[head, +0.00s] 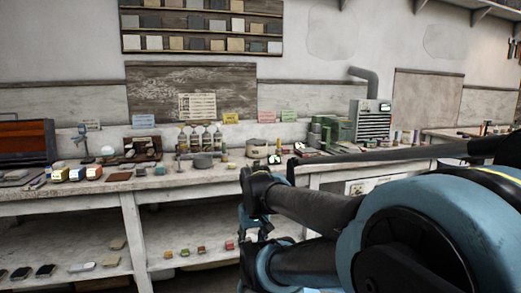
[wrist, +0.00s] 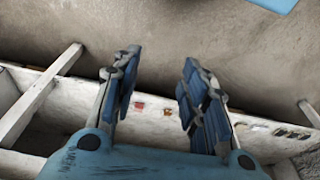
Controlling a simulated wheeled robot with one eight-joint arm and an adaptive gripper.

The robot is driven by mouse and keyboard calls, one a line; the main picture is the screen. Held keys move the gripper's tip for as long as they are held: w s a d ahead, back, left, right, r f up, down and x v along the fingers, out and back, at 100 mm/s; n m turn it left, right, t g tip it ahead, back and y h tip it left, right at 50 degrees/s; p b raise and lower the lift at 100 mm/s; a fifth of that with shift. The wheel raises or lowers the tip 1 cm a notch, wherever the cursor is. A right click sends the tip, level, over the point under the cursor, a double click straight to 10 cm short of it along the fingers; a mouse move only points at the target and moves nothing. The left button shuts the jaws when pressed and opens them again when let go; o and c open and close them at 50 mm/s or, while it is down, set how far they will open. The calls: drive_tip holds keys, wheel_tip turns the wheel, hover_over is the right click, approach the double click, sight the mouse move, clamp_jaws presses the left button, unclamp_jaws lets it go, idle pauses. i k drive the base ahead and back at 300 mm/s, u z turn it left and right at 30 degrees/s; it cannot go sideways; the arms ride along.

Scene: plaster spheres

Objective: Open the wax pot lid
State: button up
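A round cream pot (head: 256,149) stands near the middle of the long workbench in the head view, with a flat top that looks closed. A low grey round vessel (head: 203,161) stands to its left near the front edge. The frames do not settle which one is the wax pot. My gripper (wrist: 160,63) shows in the wrist view with two blue padded fingers spread apart and nothing between them. It points down at the floor and lower shelf, away from the bench top. In the head view my arm links largely hide it.
The workbench (head: 105,188) is crowded with jars, coloured blocks and a green machine (head: 330,131). A lower shelf (head: 190,258) holds small coloured blocks. White legs (head: 135,240) support the bench front. The floor (wrist: 235,40) looks clear in the wrist view.

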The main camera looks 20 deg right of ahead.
sight(256, 142)
drive_tip(key=z, duration=1.45)
drive_tip(key=k, duration=0.9)
drive_tip(key=u, duration=0.9)
drive_tip(key=i, duration=1)
drive_tip(key=z, duration=0.05)
